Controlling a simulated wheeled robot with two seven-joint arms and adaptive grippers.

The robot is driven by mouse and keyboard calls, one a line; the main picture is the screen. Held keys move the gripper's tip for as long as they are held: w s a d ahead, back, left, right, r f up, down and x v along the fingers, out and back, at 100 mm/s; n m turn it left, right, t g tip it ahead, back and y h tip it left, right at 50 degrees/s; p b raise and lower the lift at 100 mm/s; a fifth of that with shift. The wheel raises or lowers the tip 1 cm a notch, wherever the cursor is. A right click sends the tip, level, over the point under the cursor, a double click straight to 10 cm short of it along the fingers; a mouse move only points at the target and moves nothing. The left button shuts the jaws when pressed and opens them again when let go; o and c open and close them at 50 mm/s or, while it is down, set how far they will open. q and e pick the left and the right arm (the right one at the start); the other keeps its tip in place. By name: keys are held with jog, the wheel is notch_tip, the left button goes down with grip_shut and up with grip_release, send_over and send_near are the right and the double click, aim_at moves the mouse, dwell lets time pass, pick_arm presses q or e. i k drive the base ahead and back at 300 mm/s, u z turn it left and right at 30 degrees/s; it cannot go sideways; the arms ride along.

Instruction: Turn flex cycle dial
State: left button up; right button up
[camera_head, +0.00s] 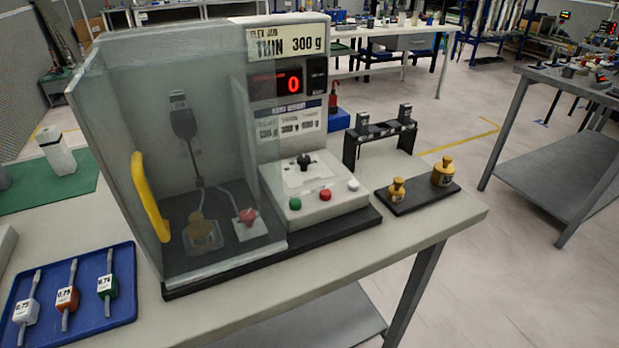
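The flex test machine stands on the table, with a grey control box (314,205) at its front right. A black dial (304,161) sits on a white plate on top of this box; it is small and its pointer direction cannot be told. Green (295,204), red (325,194) and white (353,185) buttons line the front of the box. A red display (290,84) reads 0. A sign (286,42) above reads "THIN 300 g". Neither of my grippers is in view.
A clear enclosure with a yellow handle (150,197) stands left of the control box. A blue tray (70,300) with tagged pieces lies front left. Brass weights (443,171) on a black base (418,198) and a black rack (380,131) stand right. The table's front strip is clear.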

aim_at(303, 161)
jog(key=k, duration=0.4)
jog(key=z, duration=1.4)
jog(key=i, duration=1.4)
jog(key=u, duration=0.4)
